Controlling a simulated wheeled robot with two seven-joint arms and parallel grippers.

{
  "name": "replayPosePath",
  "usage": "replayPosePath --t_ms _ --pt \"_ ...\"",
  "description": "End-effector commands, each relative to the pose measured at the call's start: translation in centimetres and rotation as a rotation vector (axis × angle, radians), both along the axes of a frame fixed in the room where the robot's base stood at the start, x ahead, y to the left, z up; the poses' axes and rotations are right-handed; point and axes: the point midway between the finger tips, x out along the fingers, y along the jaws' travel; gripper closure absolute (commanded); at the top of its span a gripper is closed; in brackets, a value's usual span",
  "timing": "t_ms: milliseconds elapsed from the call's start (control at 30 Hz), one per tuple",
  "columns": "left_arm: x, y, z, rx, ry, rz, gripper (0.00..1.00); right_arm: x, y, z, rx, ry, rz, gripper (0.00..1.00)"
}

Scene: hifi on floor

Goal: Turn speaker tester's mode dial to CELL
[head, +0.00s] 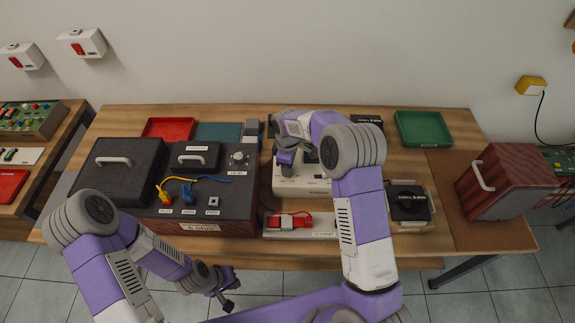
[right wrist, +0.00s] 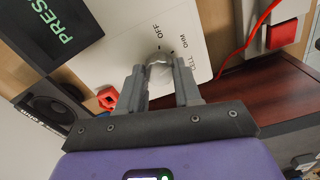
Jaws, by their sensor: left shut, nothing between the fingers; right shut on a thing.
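The speaker tester is a white box (head: 300,188) in the middle of the table, partly hidden by my right arm. In the right wrist view its white face (right wrist: 113,48) carries the words OFF, OHM and CELL beside the grey mode dial (right wrist: 158,58). My right gripper (right wrist: 159,74) is shut on the dial, one finger on each side; I cannot tell which mark it points to. In the head view my right gripper (head: 285,158) is over the tester's left part. My left gripper (head: 226,292) is shut and empty, in front of the table, away from the tester.
A black speaker box (head: 118,170) and a dark panel with yellow and blue leads (head: 215,205) stand left. A red clip on a white plate (head: 290,221) lies in front of the tester. A wooden box with a handle (head: 508,180) stands right, near a green tray (head: 423,129).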

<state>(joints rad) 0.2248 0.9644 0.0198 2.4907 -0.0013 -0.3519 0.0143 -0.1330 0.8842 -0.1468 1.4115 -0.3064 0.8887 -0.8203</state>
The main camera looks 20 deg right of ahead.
Motion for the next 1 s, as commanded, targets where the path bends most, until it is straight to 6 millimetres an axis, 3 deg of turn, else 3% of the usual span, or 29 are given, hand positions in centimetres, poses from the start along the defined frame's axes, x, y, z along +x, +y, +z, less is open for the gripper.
replayPosePath --t_ms 500,1000 --pt "0.0 0.0 0.27 0.0 0.0 0.0 1.0 0.04 -0.02 0.03 -0.001 -0.001 -0.442 0.97" --pt "0.0 0.0 0.35 0.0 0.0 0.0 1.0 0.04 -0.05 0.01 -0.001 -0.001 -0.618 0.97"
